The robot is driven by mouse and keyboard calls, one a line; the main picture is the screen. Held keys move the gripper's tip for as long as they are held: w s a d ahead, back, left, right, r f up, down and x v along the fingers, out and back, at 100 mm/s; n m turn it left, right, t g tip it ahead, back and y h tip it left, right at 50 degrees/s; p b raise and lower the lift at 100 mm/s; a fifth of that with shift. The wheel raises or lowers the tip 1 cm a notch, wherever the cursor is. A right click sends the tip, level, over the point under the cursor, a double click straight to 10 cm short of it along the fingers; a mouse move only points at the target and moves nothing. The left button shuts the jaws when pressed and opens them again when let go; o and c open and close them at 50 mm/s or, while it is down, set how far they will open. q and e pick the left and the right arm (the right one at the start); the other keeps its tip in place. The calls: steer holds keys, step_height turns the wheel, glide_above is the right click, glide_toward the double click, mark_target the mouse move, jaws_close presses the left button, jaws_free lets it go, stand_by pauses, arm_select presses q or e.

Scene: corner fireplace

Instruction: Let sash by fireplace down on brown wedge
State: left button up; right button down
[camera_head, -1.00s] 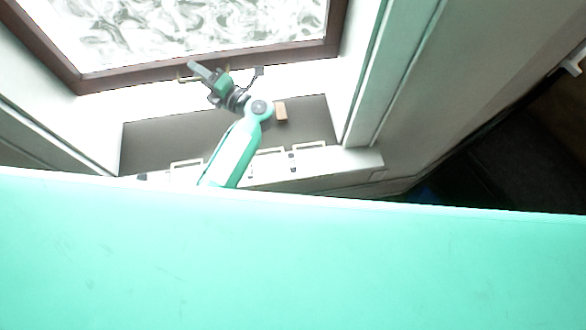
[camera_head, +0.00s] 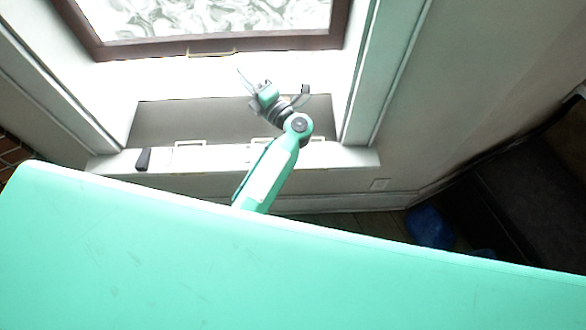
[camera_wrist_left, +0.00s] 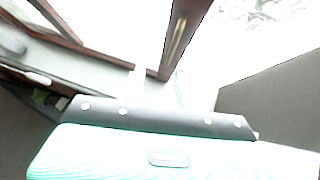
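The sash (camera_head: 150,48) has a brown frame around patterned glass and stands raised at the top of the head view, with a gap below it. A thin brass-coloured handle (camera_head: 212,53) is on its bottom rail. My left gripper (camera_head: 273,84) is below and right of this handle, its fingers spread apart with nothing visible between them. In the left wrist view a brown frame bar (camera_wrist_left: 185,38) with a brass-coloured handle shows beyond my gripper's body. The brown wedge cannot be made out now; my left wrist covers where a small tan block showed earlier. My right gripper is out of view.
The pale sill (camera_head: 215,157) carries white handle-like loops and a small black object (camera_head: 143,159) at its left. White jambs flank the opening. A blue item (camera_head: 430,228) lies on the floor at right. My large green body part hides the lower view.

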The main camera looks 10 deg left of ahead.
arm_select(q)
steer(key=s+d+f+m+t+h, duration=0.1)
steer(key=d+f+m+t+h, duration=0.35)
steer(key=m+h, duration=0.6)
steer(key=s+d+f+m+t+h, duration=0.2)
steer(key=d+f+m+t+h, duration=0.3)
steer(key=m+h, duration=0.55)
steer(key=s+d+f+m+g+b, duration=0.1)
steer(key=s+d+f+m+g, duration=0.1)
steer(key=s+f+m+g, duration=0.4)
step_height(320, 180, down, 5)
steer(key=shift+s+d+f+m+g, duration=0.1)
steer(key=shift+s+d+m+g, duration=0.3)
steer(key=shift+s+g, duration=0.4)
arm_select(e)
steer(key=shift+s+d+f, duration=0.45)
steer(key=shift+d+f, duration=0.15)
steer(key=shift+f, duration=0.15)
arm_select(q)
steer(key=shift+w, duration=0.15)
steer(key=shift+c, duration=1.3)
steer(key=shift+a+b, duration=0.1)
steer(key=shift+b, duration=0.2)
